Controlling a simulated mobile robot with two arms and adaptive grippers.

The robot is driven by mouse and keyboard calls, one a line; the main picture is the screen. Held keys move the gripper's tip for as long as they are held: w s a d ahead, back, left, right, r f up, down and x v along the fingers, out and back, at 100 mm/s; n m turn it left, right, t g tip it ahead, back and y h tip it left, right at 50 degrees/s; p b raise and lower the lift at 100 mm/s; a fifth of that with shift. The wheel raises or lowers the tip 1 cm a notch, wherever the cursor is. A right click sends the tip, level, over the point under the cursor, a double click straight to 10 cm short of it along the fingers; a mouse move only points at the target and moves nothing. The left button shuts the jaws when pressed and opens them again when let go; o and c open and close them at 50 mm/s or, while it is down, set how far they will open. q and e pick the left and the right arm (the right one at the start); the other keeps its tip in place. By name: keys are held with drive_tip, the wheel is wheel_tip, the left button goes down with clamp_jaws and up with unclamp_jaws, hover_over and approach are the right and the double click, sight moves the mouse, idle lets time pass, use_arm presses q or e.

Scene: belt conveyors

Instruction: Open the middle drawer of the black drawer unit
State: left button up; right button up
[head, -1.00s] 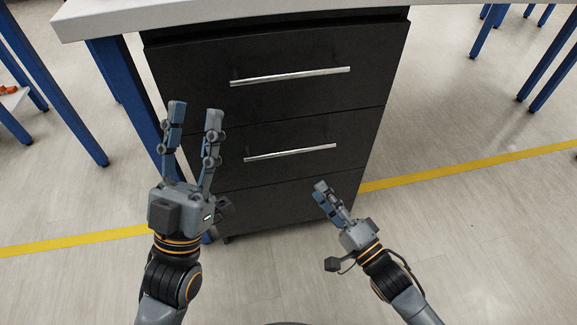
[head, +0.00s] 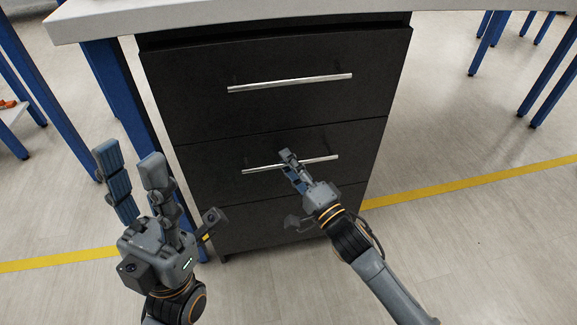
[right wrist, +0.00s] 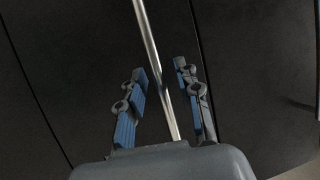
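The black drawer unit (head: 270,55) stands under the white tabletop, with its drawer fronts flush. The middle drawer (head: 350,143) has a silver bar handle (head: 256,168), and it looks closed. In the right wrist view the handle (right wrist: 150,40) runs between the two blue-padded fingers of my right gripper (right wrist: 161,72), with a gap on each side. That gripper is open. My left gripper (head: 130,160) is open and empty, left of the unit. The right hand partly hides the lower drawer.
The white tabletop (head: 220,14) overhangs the unit. A blue table leg (head: 118,92) stands close by my left gripper. The top drawer has its own silver handle (head: 290,83). The floor to the right is clear, crossed by a yellow line (head: 470,184).

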drive_tip(key=shift+w+a, duration=0.15)
drive_tip(key=shift+c, duration=0.2)
clamp_jaws()
